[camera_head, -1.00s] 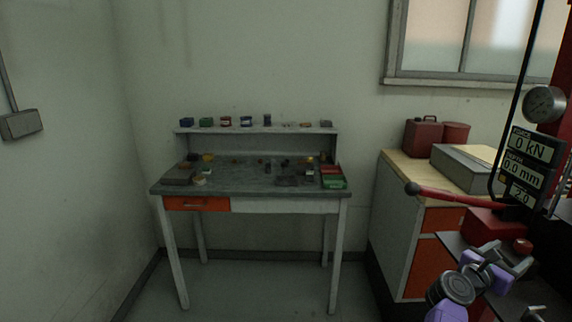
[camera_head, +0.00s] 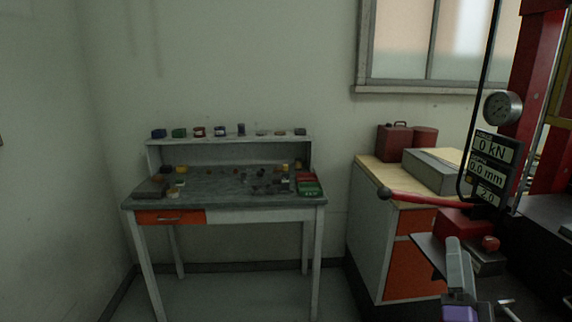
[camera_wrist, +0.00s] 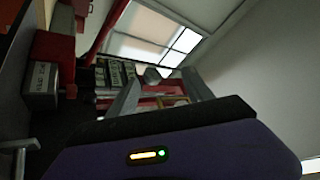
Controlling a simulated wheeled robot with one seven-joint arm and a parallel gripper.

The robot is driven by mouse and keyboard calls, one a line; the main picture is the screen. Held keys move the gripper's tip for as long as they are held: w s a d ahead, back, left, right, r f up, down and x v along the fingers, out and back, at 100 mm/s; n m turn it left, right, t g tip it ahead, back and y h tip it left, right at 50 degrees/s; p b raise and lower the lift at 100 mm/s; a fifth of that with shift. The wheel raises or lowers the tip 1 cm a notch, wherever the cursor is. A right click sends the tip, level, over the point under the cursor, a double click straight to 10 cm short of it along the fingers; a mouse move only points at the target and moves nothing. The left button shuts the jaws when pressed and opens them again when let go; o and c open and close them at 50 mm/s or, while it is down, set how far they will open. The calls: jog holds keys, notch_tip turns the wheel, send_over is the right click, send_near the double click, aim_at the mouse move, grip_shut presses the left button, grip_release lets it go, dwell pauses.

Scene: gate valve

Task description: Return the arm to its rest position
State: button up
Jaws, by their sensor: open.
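In the wrist view my gripper (camera_wrist: 163,90) shows as two grey fingers spread apart above the dark and purple wrist housing. Nothing is seen held between them. In the head view a grey and purple part of my arm (camera_head: 459,280) stands at the lower right, in front of the press with the readout. Most of the arm lies below the picture, and I cannot make out the fingertips there.
A red press (camera_head: 535,95) with a gauge (camera_head: 502,108) and a readout (camera_head: 495,165) stands close on the right, its red lever (camera_head: 425,198) reaching left. A cabinet (camera_head: 372,235) and a workbench (camera_head: 225,188) with small items stand behind. Floor between them is open.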

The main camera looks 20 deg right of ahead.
jog(key=s+a+f+n+y, duration=0.5)
jog(key=s+a+n+y, duration=0.1)
jog(key=a+n, duration=0.2)
jog(key=s+a+f+n+y, duration=0.5)
jog(key=s+a+n, duration=0.2)
jog(key=a, duration=0.2)
jog(key=s+a+f+n+g+y, duration=0.1)
jog(key=s+a+f+g, duration=0.1)
jog(key=s+a, duration=0.3)
jog(key=s+a+f+n+g+y, duration=0.1)
jog(key=s+a+f+g, duration=0.2)
jog(key=s, duration=1)
jog(key=shift+s+a+f+n+y, duration=0.2)
jog(key=shift+a+n+y, duration=0.2)
jog(key=shift+a, duration=0.8)
jog(key=shift+g, duration=0.3)
jog(key=shift+c, duration=0.3)
